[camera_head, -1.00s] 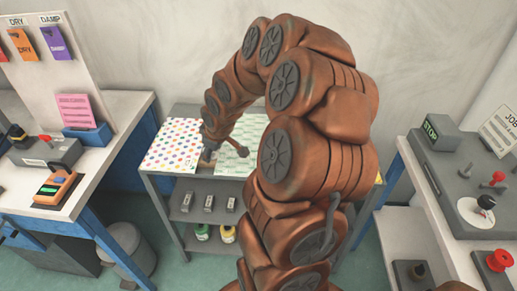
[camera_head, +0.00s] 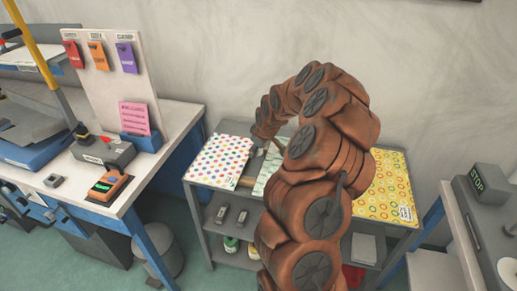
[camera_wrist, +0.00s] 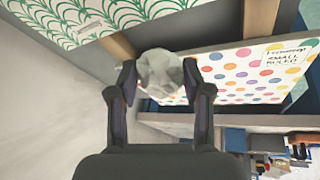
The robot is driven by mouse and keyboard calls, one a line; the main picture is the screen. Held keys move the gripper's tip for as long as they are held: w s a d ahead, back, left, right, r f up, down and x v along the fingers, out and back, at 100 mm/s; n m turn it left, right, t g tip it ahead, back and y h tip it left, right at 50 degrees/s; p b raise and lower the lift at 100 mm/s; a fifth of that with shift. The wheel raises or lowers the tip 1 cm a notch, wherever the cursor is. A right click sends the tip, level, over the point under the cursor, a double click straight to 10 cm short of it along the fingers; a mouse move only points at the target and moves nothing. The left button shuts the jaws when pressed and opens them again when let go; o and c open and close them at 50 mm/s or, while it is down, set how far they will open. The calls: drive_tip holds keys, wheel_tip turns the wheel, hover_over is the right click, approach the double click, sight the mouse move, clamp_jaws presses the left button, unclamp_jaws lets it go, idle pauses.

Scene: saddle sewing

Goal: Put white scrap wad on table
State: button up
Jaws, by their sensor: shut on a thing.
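The white scrap wad (camera_wrist: 160,73) is a pale crumpled ball between my fingertips in the wrist view. My gripper (camera_wrist: 160,84) is shut on it. In the head view my gripper (camera_head: 259,150) is small and partly hidden by my arm, over the back of the grey shelf table between the dotted sheet and the green one. I cannot make out the wad clearly there. A white-topped workbench (camera_head: 178,116) stands at left.
The grey shelf table carries a dotted sheet (camera_head: 219,160), a green-patterned sheet (camera_wrist: 100,15) and a yellow ringed sheet (camera_head: 388,188). The workbench holds an orange device (camera_head: 108,186), a grey box (camera_head: 103,152) and a card board (camera_head: 110,75). A STOP box (camera_head: 487,183) is at right.

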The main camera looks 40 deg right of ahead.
drive_tip(key=shift+w+d+f+p, duration=0.1)
drive_tip(key=shift+w+d+p, duration=0.25)
drive_tip(key=shift+w+d, duration=0.6)
drive_tip(key=shift+w, duration=0.1)
drive_tip(key=shift+d+f+p, duration=0.1)
drive_tip(key=shift+f+p, duration=0.95)
drive_tip(key=shift+f, duration=0.7)
drive_tip(key=shift+f, duration=0.1)
drive_tip(key=shift+f+b, duration=0.3)
drive_tip(key=shift+b, duration=0.15)
drive_tip(key=shift+f+b, duration=0.3)
drive_tip(key=o, duration=0.7)
